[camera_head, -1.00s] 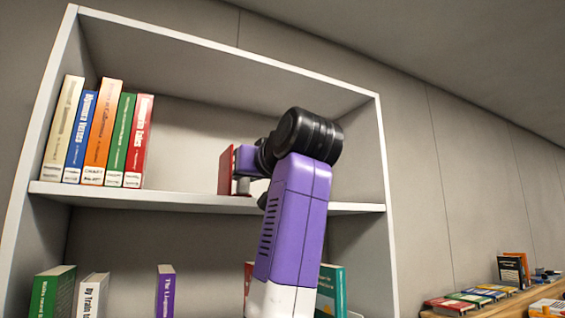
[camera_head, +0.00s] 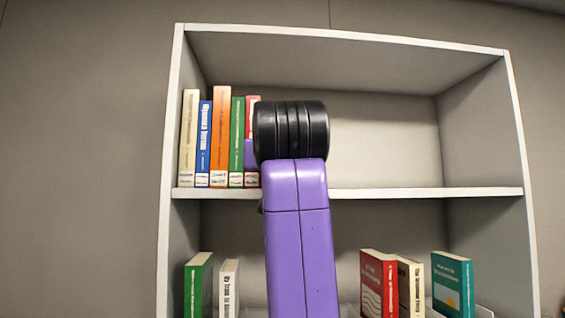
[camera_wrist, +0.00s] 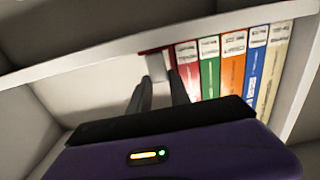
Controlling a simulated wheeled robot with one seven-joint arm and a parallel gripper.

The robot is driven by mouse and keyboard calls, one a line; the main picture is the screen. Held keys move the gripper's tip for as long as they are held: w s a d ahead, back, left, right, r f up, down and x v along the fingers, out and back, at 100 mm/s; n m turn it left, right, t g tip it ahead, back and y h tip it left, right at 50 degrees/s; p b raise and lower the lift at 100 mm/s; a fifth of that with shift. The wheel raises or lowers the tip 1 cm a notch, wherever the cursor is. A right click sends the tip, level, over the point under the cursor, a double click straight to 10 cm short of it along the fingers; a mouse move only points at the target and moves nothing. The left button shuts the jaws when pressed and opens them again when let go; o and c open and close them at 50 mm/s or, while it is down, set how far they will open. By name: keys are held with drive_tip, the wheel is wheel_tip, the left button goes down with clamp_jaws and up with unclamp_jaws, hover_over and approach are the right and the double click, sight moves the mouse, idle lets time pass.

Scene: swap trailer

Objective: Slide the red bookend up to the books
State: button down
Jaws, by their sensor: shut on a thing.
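The row of books (camera_head: 220,140) stands at the left end of the upper shelf: cream, blue, orange, green and red. In the wrist view the books (camera_wrist: 235,60) appear inverted, with the red one nearest my gripper. The red bookend (camera_wrist: 152,51) shows there only as a thin dark-red strip beside the red book, apparently against it; I cannot tell whether a small gap is left. My gripper (camera_wrist: 160,78) is shut on the bookend at its pale grey part. In the head view my arm hides the bookend and fingertips.
The upper shelf (camera_head: 420,193) is bare to the right of my arm. The left side wall (camera_head: 176,110) stands just beyond the cream book. The lower shelf holds several other books, including a red one (camera_head: 378,283) and a teal one (camera_head: 452,283).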

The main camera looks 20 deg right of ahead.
drive_tip(key=c, duration=1.2)
unclamp_jaws()
drive_tip(key=shift+s, duration=0.1)
drive_tip(key=v, duration=0.7)
drive_tip(key=shift+s+b, duration=0.3)
drive_tip(key=shift+b, duration=0.05)
drive_tip(key=shift+a+r, duration=0.1)
drive_tip(key=shift+a, duration=0.05)
